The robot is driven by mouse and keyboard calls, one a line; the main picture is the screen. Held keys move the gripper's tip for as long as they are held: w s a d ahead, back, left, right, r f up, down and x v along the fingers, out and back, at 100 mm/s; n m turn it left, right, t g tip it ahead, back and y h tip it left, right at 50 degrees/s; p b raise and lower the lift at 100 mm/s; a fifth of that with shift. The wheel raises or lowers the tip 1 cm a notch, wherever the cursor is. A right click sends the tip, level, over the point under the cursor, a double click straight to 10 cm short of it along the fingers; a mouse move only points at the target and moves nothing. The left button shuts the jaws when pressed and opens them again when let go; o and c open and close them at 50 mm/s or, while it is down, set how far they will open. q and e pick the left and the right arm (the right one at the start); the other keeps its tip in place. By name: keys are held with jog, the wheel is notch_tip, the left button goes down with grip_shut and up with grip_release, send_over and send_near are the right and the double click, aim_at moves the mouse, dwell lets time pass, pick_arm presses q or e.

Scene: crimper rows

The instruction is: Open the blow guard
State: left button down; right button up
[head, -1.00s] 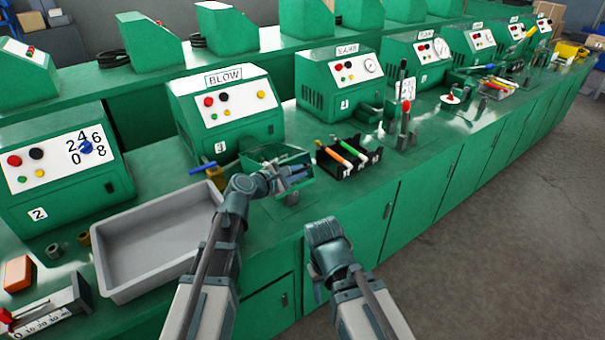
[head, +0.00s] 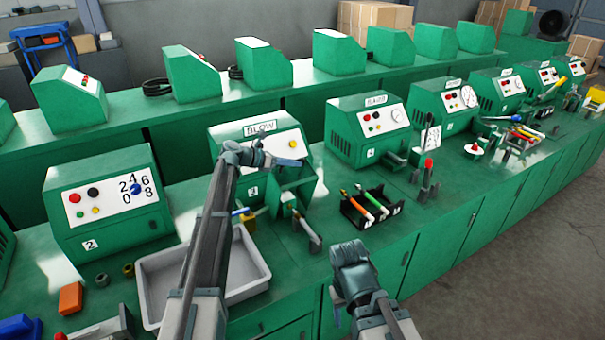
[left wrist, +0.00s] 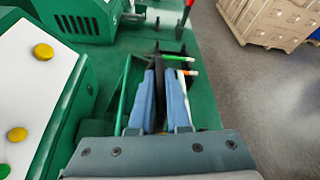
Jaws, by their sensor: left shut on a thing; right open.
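The machine labelled BLOW (head: 225,143), number 3, stands left of centre in the head view. Its green blow guard (head: 298,184) is raised at the machine's front right, partly hidden by my left gripper (head: 296,162). That gripper is at the guard's upper part, in front of the panel. In the left wrist view its two blue fingers (left wrist: 161,98) are closed around a dark narrow part of the guard, and a green guard edge (left wrist: 123,95) runs beside them. My right gripper (head: 349,256) is open and empty in front of the bench.
A grey tray (head: 262,272) lies below my left arm. A blue-handled part (head: 241,211) and a small post with a rod (head: 306,229) stand by the BLOW machine. A black rack (head: 352,212) with coloured pens is to the right.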

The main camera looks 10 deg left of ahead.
pick_arm(q)
jog(key=w+a, duration=0.4)
jog(key=w, duration=0.2)
jog(key=shift+a, duration=0.25)
jog(key=shift+w+f, duration=0.1)
jog(key=c, duration=0.9)
grip_release()
jog(key=shift+p+v, duration=2.55)
jog(key=shift+v, duration=4.4)
jog(key=shift+w+f, duration=0.1)
